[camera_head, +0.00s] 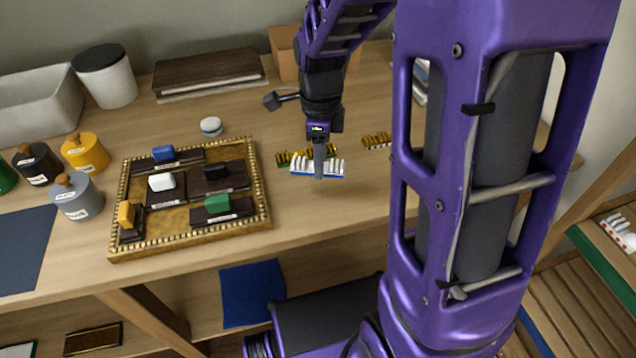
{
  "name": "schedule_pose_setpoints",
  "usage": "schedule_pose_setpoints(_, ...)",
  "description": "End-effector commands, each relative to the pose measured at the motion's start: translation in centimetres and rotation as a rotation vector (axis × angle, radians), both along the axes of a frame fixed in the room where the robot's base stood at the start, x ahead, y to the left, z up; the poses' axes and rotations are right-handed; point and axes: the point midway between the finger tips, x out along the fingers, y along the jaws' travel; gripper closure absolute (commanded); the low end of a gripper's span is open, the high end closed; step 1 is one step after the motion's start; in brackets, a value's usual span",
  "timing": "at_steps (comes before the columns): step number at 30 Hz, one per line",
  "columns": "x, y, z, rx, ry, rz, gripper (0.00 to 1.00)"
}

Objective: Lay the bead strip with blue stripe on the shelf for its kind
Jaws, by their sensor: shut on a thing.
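A strip of white beads with a blue stripe (332,174) is under my gripper (319,172), at the middle of the wooden table. My gripper points down and is shut on the strip near its middle, hiding part of it. I cannot tell whether the strip touches the table. At the right, below the table level, a slatted rack has a shelf with a green front edge (605,262), on which white beads with red (619,233) lie. Lower down, a blue edge (535,335) shows, partly hidden by my arm.
A strip of gold beads with a green stripe (289,157) lies close behind the held strip. Another gold bead strip (376,140) lies to the right. A gold-framed tray (190,244) with coloured blocks stands left. Small lidded pots (85,154) stand farther left. My arm hides much of the right.

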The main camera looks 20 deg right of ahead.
Motion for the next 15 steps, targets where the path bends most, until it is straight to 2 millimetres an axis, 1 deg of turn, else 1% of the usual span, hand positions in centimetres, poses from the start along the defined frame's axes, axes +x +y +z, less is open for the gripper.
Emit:
schedule_pose_setpoints(1, -0.1, 0.0, -1.1, 0.0, 0.003, 0.0, 1.0)
schedule_pose_setpoints(5, 0.0, 0.0, -2.2, 0.0, 0.002, 0.0, 1.0)
schedule_pose_setpoints(12, -0.1, 0.0, -5.7, 0.0, 0.003, 0.0, 1.0)
schedule_pose_setpoints(15, 0.0, 0.0, -6.5, 0.0, 0.0, 0.0, 1.0)
